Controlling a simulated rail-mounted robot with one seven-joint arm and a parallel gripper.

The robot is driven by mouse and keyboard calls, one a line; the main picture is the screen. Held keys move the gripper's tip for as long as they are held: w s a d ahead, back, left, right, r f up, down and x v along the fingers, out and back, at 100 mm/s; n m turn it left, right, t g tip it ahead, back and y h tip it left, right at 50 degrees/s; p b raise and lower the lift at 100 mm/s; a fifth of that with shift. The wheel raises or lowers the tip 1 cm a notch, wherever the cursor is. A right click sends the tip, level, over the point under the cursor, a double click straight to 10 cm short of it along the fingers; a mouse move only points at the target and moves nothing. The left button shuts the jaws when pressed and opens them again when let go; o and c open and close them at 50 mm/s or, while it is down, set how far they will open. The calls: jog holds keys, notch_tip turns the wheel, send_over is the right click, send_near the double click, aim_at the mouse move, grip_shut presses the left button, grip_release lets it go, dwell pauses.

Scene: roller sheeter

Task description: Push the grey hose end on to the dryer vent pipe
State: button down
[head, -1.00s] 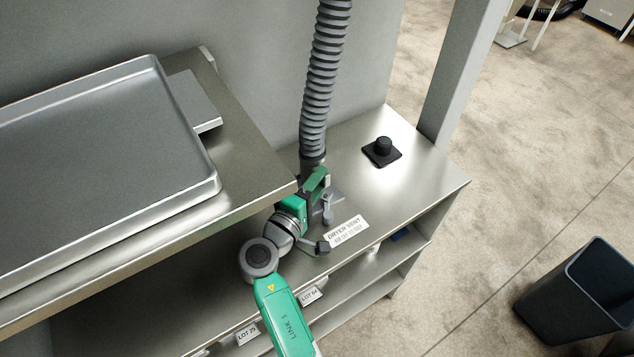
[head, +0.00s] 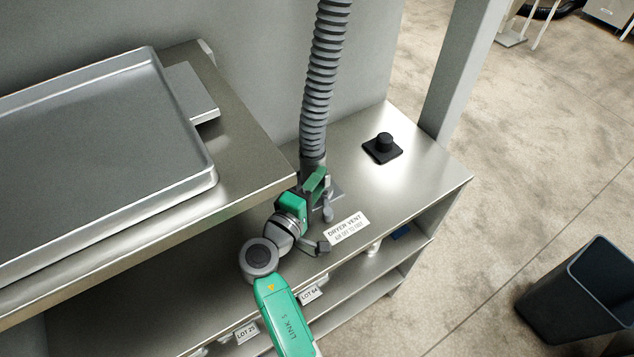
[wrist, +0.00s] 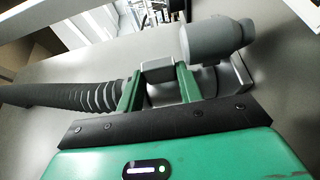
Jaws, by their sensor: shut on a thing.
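The grey ribbed hose (head: 322,75) hangs down from the top of the head view. It also runs in from the left in the wrist view (wrist: 82,95). My gripper (head: 314,184) is shut on the grey hose end at the bottom of the hose. In the wrist view its green fingers (wrist: 158,88) stand either side of a grey block (wrist: 158,70). The dryer vent's grey base plate (head: 336,190) shows beside the gripper. A grey rounded cylinder (wrist: 215,40) sits just beyond the fingers. The fingers hide the joint, so I cannot tell whether the hose end is around the pipe.
A white DRYER VENT label (head: 346,229) lies at the bench's front edge. A black knob on a square base (head: 383,146) stands to the right. A metal tray (head: 100,150) rests on the higher shelf at left. A dark bin (head: 580,295) stands on the floor.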

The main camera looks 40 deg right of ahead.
jog(key=shift+r, duration=0.1)
jog(key=c, duration=0.9)
grip_release()
jog(key=shift+o, duration=0.2)
jog(key=shift+a, duration=0.1)
jog(key=v, duration=0.7)
jog(key=shift+s+a, duration=0.1)
jog(key=shift+a, duration=0.2)
